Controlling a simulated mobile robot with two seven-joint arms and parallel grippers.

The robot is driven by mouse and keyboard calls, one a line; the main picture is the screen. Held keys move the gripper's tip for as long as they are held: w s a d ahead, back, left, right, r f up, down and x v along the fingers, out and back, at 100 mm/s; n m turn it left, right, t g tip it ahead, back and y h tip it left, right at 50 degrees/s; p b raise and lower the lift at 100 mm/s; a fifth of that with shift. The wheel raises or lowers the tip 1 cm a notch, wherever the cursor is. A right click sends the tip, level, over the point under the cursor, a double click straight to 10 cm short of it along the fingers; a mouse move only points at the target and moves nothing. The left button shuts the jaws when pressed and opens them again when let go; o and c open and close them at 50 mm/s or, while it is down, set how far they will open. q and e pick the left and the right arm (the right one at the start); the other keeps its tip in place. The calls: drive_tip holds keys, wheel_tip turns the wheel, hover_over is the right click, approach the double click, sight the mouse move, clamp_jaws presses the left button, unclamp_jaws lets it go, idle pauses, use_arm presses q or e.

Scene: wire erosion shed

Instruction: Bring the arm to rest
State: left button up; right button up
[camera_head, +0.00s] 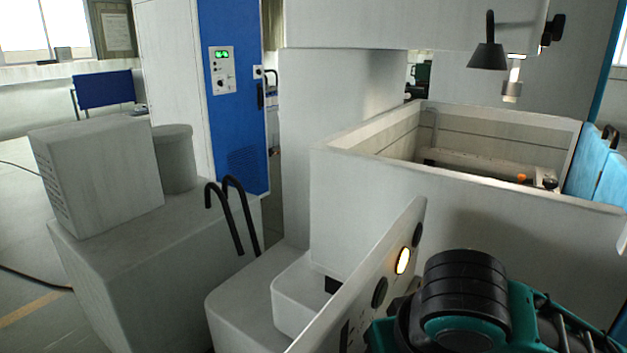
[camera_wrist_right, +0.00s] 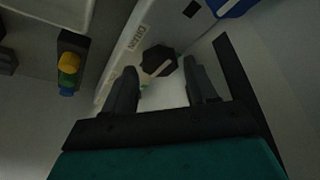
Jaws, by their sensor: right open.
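My right arm, teal and black, comes in at the lower right of the head view, beside a tilted white control panel (camera_head: 357,283). Its gripper is hidden there. In the right wrist view my right gripper (camera_wrist_right: 162,70) is open, its two dark fingers apart. A black many-sided knob (camera_wrist_right: 153,57) with a pale bar across it shows between the fingertips; I cannot tell how far beyond them it is. The panel bears a lit round button (camera_head: 403,260) and dark round knobs (camera_head: 380,292). My left gripper is in neither view.
A white machine tank (camera_head: 455,180) with an open top stands behind the panel. A grey cabinet (camera_head: 150,262) with a box (camera_head: 97,172) and a cylinder (camera_head: 175,160) stands left, near black hooked pipes (camera_head: 231,215). A yellow-and-blue part (camera_wrist_right: 68,72) shows left in the wrist view.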

drive_tip(key=shift+w+f, duration=0.25)
drive_tip(key=shift+f, duration=0.45)
drive_tip(key=a+v, duration=0.1)
drive_tip(key=v, duration=1.2)
drive_tip(key=x, duration=0.8)
drive_tip(key=d+x, duration=0.1)
drive_tip(key=x, duration=0.3)
drive_tip(key=shift+w+f, duration=0.1)
drive_tip(key=shift+f, duration=0.25)
drive_tip(key=shift+w+f+n, duration=0.1)
drive_tip(key=shift+w+n, duration=0.1)
drive_tip(key=shift+n, duration=0.1)
drive_tip(key=n+y, duration=0.1)
drive_tip(key=n, duration=0.2)
drive_tip(key=shift+d, duration=0.15)
drive_tip(key=n, duration=0.2)
drive_tip(key=n+g+y, duration=0.1)
drive_tip(key=n, duration=0.1)
drive_tip(key=shift+w+d+g+y, duration=0.1)
drive_tip(key=shift+g+y, duration=0.2)
drive_tip(key=n+g+y, duration=0.1)
drive_tip(key=n, duration=0.3)
drive_tip(key=shift+w, duration=0.15)
drive_tip(key=shift+w+n+g, duration=0.1)
drive_tip(key=shift+n+g, duration=0.6)
drive_tip(key=shift+n, duration=1)
